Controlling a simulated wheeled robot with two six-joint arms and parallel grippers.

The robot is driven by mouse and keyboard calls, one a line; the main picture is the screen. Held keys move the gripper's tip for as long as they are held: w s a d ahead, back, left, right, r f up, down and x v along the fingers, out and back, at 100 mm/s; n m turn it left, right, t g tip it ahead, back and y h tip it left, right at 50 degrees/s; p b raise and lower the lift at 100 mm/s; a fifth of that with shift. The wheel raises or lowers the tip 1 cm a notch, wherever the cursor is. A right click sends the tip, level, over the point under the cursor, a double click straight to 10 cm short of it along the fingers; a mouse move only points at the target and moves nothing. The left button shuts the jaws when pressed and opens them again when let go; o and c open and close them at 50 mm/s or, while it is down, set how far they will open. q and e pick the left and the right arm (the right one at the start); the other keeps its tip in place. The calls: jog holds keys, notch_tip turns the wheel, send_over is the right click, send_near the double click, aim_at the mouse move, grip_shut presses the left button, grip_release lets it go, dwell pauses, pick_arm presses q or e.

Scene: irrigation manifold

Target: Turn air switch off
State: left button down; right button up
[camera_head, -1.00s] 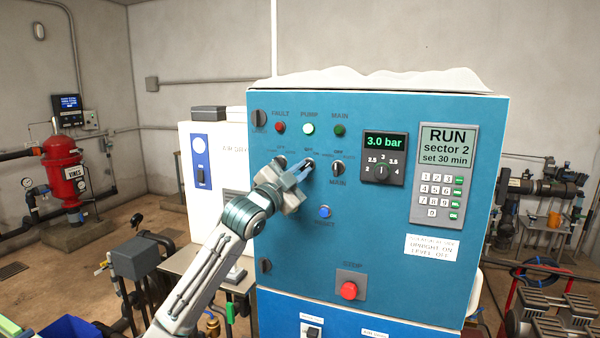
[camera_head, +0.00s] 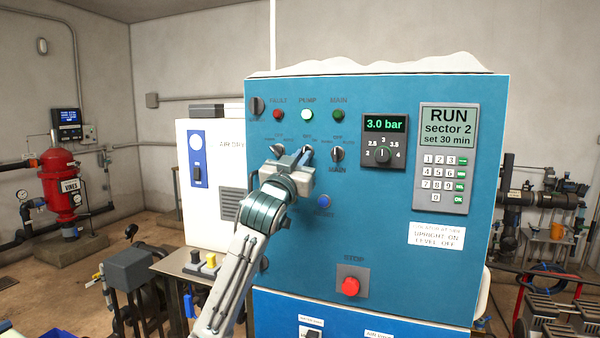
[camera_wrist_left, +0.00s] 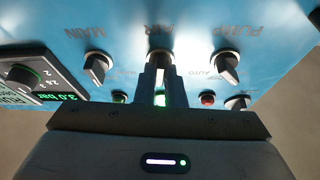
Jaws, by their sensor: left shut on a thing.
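The blue control panel (camera_head: 390,240) has a row of three black rotary knobs. The middle one is the air switch (camera_wrist_left: 160,57), with the label AIR beside it in the left wrist view. In the head view my left gripper (camera_head: 301,157) comes from below and hides most of this knob. In the left wrist view the two fingers of my left gripper (camera_wrist_left: 160,84) are shut around the air knob. The knob's exact pointer angle is hidden by the fingers. My right gripper is in neither view.
The pump knob (camera_wrist_left: 228,67) and main knob (camera_head: 338,154) stand close on either side of the held knob. Below are a blue button (camera_head: 324,201) and a red stop button (camera_head: 350,287). A pressure dial (camera_head: 383,155) and keypad (camera_head: 444,184) are at right.

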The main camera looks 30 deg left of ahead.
pick_arm(q)
jog(key=shift+d+n+y+b, duration=0.1)
jog(key=shift+n+y+b, duration=0.55)
jog(key=shift+n, duration=0.45)
jog(key=c, duration=1.5)
grip_release()
jog(key=b+v, duration=0.5)
jog(key=v, duration=0.5)
jog(key=shift+s+d, duration=0.1)
jog(key=shift+s, duration=0.3)
